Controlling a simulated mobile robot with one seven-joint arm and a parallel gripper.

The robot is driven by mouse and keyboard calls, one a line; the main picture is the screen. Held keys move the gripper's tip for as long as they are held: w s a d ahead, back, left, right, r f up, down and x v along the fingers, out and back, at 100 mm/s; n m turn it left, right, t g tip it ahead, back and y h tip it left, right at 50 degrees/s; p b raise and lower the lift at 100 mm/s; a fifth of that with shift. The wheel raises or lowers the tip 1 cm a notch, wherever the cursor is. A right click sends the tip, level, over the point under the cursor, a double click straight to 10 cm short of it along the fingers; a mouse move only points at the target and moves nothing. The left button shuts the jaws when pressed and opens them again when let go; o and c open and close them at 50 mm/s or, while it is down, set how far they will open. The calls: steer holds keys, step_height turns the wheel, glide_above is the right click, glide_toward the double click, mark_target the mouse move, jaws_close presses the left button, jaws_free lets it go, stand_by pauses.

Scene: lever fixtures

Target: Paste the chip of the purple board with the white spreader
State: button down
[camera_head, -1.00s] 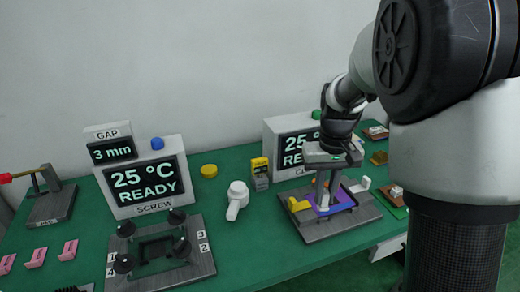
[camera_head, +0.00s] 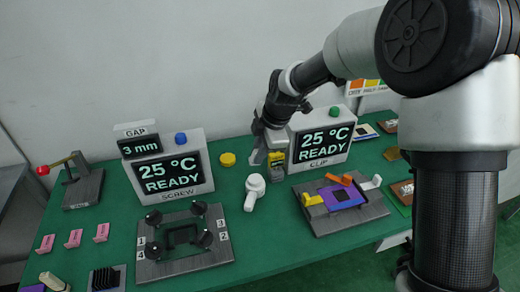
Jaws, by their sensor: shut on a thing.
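The purple board (camera_head: 361,198) lies in the grey clip fixture (camera_head: 372,213) on the right. Its dark chip (camera_head: 347,195) sits near the middle. A yellow clip (camera_head: 312,200), a white clip (camera_head: 372,183) and an orange bar (camera_head: 338,180) stand around the board. My gripper (camera_head: 263,157) points down beside a small yellow and grey box (camera_head: 278,163), left of the clip display. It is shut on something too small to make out. A white piece with a round head and a handle (camera_head: 254,192) lies in front of it; I cannot tell whether it is the spreader.
The screw fixture (camera_head: 185,262) with black knobs is at front centre-left. Two displays, SCREW (camera_head: 172,177) and CLIP (camera_head: 322,145), stand at the back. A yellow disc (camera_head: 228,159) lies between them. Pink clips (camera_head: 73,239) and a red-knobbed lever (camera_head: 82,185) are at left.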

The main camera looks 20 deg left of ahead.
steer(key=shift+d+f+b, duration=0.1)
steer(key=shift+f+b, duration=1.45)
steer(key=shift+f, duration=1.35)
steer(key=shift+f+b, duration=0.55)
steer(key=shift+f, duration=0.05)
steer(key=shift+r, duration=0.1)
steer(key=shift+r+p, duration=2.1)
steer(key=shift+r, duration=1.4)
steer(key=s+d+r+m+h+p, duration=0.1)
steer(key=s+d+m+h+p, duration=0.15)
steer(key=d+m, duration=0.65)
steer(key=s+d+r+m+h+p, duration=0.15)
steer(key=d+m+p, duration=0.25)
steer(key=d+m, duration=0.55)
steer(key=s+d+r+m+h+p, duration=0.1)
steer(key=s+d+m+h+p, duration=0.35)
steer(key=d, duration=0.75)
steer(key=w+a+f+m+g+y+b, duration=0.1)
steer(key=w+a+f+m+y+b, duration=0.1)
steer(key=w+m, duration=0.4)
steer(key=w+a+f+m+y+b, duration=0.1)
steer(key=w+a+m+y+b, duration=0.1)
steer(key=w+m, duration=0.4)
steer(key=shift+a+f+m+g+y+b, duration=0.3)
steer(key=shift+f+m+g+y, duration=0.15)
steer(key=shift+m, duration=0.15)
